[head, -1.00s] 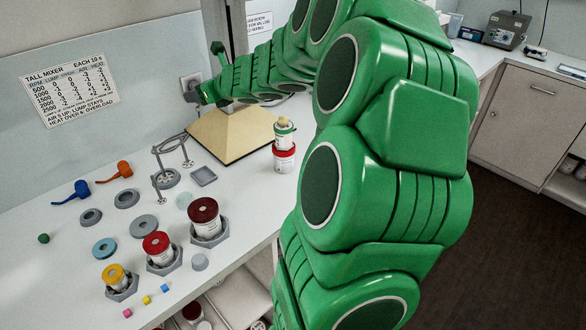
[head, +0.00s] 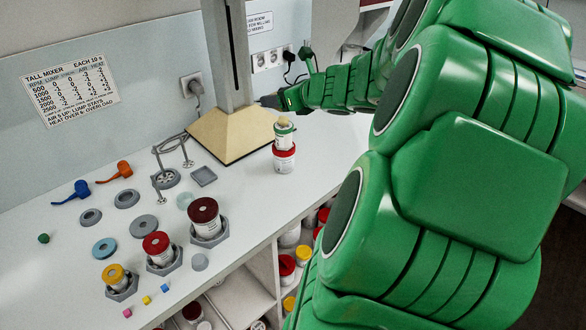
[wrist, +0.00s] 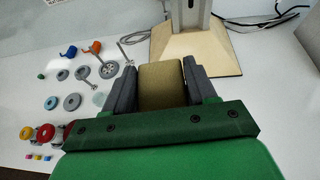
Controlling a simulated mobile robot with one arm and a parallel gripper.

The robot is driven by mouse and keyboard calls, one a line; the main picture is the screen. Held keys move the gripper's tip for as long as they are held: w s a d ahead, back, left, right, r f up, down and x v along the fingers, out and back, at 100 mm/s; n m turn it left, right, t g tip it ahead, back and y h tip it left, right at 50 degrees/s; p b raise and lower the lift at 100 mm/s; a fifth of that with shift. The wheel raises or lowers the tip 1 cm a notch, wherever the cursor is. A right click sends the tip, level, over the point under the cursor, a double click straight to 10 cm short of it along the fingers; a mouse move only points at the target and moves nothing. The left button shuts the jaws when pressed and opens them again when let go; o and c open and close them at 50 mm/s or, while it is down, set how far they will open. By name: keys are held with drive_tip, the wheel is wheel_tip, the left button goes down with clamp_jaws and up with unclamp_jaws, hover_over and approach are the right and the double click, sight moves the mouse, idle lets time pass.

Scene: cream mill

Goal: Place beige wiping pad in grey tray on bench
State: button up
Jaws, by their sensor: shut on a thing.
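My gripper (wrist: 160,78) is shut on the beige wiping pad (wrist: 163,87), which sits between its two grey fingers in the wrist view. The grey tray (head: 203,177) is a small, shallow, square tray lying on the white bench (head: 240,205), in front of the mixer's beige base. It looks empty. I cannot see it in the wrist view.
The mixer base (head: 228,137) stands behind the tray. Several jars in hexagonal holders, including a dark red-lidded one (head: 205,212), stand nearer the bench's front edge.

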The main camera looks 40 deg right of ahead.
drive_tip(key=s+d+f+h, duration=0.1)
drive_tip(key=s+d+f, duration=0.15)
drive_tip(key=s, duration=0.95)
hover_over(312, 164)
drive_tip(key=shift+m, duration=0.4)
drive_tip(key=shift+s+f, duration=0.15)
drive_tip(key=shift+f, duration=9.95)
drive_tip(key=shift+w+f, duration=0.2)
drive_tip(key=shift+f, duration=1.4)
drive_tip(key=o, duration=0.7)
drive_tip(key=shift+f, duration=0.1)
drive_tip(key=shift+o, duration=0.2)
